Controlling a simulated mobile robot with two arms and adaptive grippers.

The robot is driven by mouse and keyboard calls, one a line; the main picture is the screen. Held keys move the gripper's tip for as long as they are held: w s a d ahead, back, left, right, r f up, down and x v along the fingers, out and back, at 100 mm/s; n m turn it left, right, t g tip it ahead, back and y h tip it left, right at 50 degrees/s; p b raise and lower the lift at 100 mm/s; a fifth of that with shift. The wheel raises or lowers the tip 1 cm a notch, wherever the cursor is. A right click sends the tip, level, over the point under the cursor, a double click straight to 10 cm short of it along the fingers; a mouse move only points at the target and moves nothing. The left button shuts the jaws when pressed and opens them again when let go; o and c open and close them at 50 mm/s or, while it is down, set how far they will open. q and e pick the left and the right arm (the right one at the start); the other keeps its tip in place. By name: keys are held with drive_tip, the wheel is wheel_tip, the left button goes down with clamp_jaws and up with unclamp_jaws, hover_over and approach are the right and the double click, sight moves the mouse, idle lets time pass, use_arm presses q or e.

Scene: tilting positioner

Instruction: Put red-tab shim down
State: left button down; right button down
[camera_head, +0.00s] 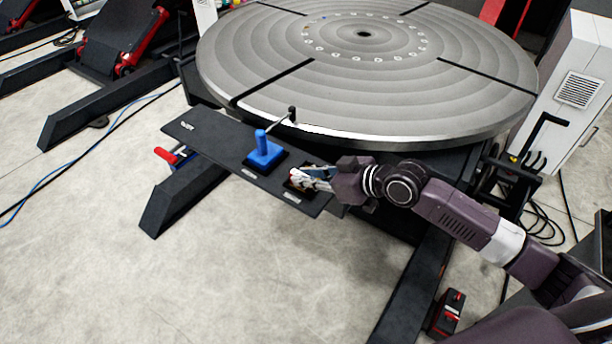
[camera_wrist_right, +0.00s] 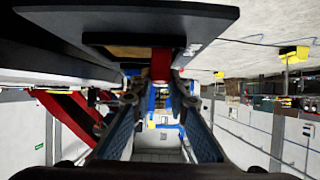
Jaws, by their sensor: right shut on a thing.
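The dark shelf plate (camera_head: 205,135) sticks out at the front left of the round table. My right gripper (camera_head: 306,174) is at the plate's right end, beside a blue stand. In the right wrist view, the gripper (camera_wrist_right: 160,82) has its fingers closed on a red tab (camera_wrist_right: 161,65), which I take to be the red-tab shim. Beyond the tab is a dark flat piece with a brownish face, close to the shelf. I cannot tell whether it touches the shelf. In the head view the fingers mostly hide the shim. My left gripper is out of view.
The blue stand (camera_head: 264,152) holds a thin rod with a black end, just left of my right gripper. The large round grooved table (camera_head: 340,90) rises close behind. A grey cabinet (camera_head: 583,85) stands at the right.

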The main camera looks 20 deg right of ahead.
drive_tip(key=shift+f, duration=0.15)
drive_tip(key=c, duration=1.8)
unclamp_jaws()
drive_tip(key=shift+c, duration=0.2)
drive_tip(key=shift+r, duration=0.25)
drive_tip(key=shift+s+d, duration=0.2)
drive_tip(key=shift+s, duration=0.05)
drive_tip(key=b+v, duration=0.1)
drive_tip(key=v, duration=1)
drive_tip(key=shift+r, duration=0.15)
